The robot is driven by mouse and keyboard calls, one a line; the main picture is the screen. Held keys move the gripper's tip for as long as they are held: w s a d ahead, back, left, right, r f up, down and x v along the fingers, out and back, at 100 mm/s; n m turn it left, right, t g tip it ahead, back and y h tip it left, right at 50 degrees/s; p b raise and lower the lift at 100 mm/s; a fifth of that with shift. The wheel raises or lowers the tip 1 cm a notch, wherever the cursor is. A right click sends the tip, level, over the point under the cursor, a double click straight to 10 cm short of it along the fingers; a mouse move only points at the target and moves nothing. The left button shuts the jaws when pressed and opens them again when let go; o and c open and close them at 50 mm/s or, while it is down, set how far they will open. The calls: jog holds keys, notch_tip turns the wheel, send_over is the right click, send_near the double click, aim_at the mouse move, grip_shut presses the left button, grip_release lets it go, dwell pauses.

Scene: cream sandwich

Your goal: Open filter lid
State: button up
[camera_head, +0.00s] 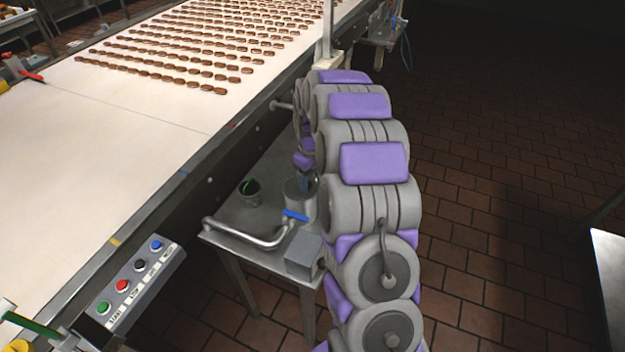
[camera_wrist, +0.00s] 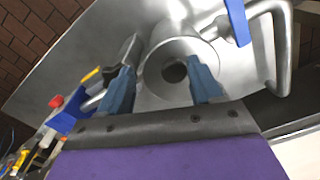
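The filter is a round grey metal housing (camera_wrist: 158,60) on a steel table, with a dark round hole (camera_wrist: 174,71) facing the camera in the wrist view. In the head view the filter (camera_head: 299,203) is partly hidden by my arm. I cannot tell whether its lid is open or shut. My gripper (camera_wrist: 163,65) is open, its two blue-grey fingers apart, with the hole between them in the picture. I cannot tell whether they touch the metal. In the head view my gripper is mostly hidden behind my arm.
A bent pipe (camera_head: 250,236) and blue valve handle (camera_head: 296,216) are close to the filter. A small dark cup (camera_head: 250,191) stands on the table (camera_head: 222,238). The conveyor (camera_head: 110,135) and button panel (camera_head: 132,286) are to the left. Open tiled floor (camera_head: 480,230) is right.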

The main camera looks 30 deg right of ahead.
jog(key=a, duration=0.2)
jog(key=shift+w+a+f, duration=0.1)
jog(key=shift+a+f, duration=0.05)
jog(key=shift+a, duration=0.25)
jog(key=shift+c, duration=0.7)
jog(key=shift+d, duration=0.85)
jog(key=c, duration=0.5)
jog(key=shift+c, duration=1.3)
jog(key=shift+a, duration=0.35)
grip_shut()
jog(key=shift+d, duration=0.2)
